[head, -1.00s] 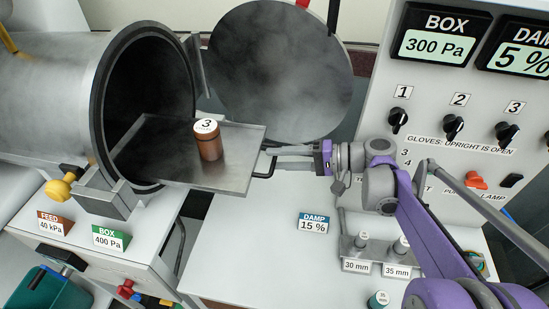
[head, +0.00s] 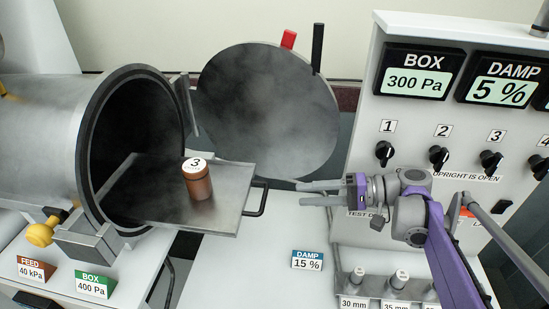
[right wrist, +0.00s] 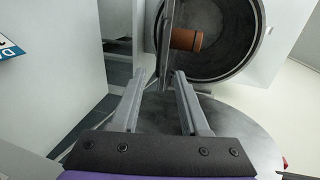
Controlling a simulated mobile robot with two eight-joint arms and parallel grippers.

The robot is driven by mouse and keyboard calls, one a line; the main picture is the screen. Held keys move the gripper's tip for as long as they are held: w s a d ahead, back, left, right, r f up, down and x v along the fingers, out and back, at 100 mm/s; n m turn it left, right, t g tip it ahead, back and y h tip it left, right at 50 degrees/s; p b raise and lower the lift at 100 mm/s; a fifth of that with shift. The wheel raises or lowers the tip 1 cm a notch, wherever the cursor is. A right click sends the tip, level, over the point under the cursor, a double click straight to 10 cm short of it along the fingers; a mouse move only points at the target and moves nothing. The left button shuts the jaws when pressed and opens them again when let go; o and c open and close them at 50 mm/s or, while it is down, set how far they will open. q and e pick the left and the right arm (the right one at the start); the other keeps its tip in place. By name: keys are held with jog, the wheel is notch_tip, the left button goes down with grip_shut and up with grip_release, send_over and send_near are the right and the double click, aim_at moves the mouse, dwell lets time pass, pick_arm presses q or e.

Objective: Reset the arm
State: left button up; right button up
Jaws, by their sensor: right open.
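My right gripper (head: 318,193) is open and empty, its two fingers pointing left. It is apart from the black handle (head: 261,198) of the metal tray (head: 225,210). In the right wrist view my right gripper (right wrist: 158,100) shows two spread fingers with nothing between them. The tray sticks out of the round chamber mouth (head: 92,150). A brown jar (head: 199,186) with a white lid marked 3 stands upright on the tray. The jar also shows in the right wrist view (right wrist: 186,40). My left gripper is not in view.
The round chamber door (head: 270,110) stands open behind the tray. A control panel (head: 400,120) with black knobs and readouts of 300 Pa and 5 % is at the right. A DAMP 15 % card (head: 307,260) and labelled posts (head: 356,280) are on the white bench.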

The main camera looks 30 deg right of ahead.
jog(key=s+a+f+g+h, duration=0.2)
jog(key=a+f+g+h, duration=0.1)
jog(key=a+f, duration=0.45)
jog(key=s+a+f+n+h+p, duration=0.1)
jog(key=s+a+f+n+h, duration=0.2)
jog(key=s+f+n+h, duration=0.3)
jog(key=s+f+h, duration=0.4)
jog(key=shift+a+f+n+p, duration=0.25)
jog(key=shift+f+n+p, duration=0.05)
jog(key=shift+f+n, duration=0.1)
